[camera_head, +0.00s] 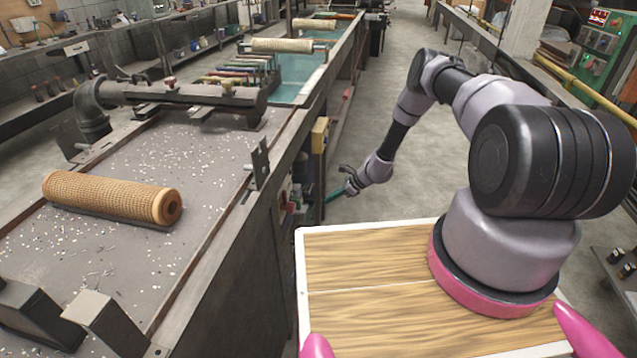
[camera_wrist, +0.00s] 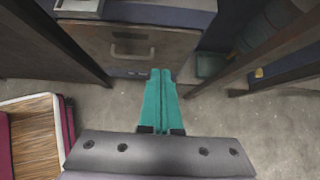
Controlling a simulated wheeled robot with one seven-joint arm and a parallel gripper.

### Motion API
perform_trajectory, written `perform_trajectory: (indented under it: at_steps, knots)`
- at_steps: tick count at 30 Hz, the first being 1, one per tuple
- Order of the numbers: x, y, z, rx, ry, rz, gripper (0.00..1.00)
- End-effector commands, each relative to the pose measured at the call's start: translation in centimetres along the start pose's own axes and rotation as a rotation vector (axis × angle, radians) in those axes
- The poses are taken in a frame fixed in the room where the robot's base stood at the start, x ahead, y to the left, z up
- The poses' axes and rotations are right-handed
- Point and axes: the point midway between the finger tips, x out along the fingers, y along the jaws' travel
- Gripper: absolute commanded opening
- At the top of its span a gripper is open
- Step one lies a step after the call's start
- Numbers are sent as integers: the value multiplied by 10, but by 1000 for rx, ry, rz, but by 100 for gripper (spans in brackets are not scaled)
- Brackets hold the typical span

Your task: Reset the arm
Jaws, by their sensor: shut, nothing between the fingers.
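My gripper (camera_head: 336,194) is at the end of my arm, beside the long workbench and low over the gap next to its side. Its teal fingers (camera_wrist: 160,98) are together in the wrist view, with nothing between them. They point toward the base of the bench, where a drawer front with a handle shows ahead of them. My arm is stretched forward from its round base on the wooden-topped platform.
A perforated tan mesh tube (camera_head: 112,198) lies on the workbench (camera_head: 200,160) at left. A metal pipe fixture (camera_head: 180,93) stands behind it. A drawer (camera_wrist: 130,48) and dark bench legs are close to my gripper. The floor (camera_head: 410,180) is clear to the right.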

Motion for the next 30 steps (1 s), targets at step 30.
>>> perform_trajectory:
  at_steps: [30]
  knots:
    - [-348, -8, 309, -896, 164, 5, 0]
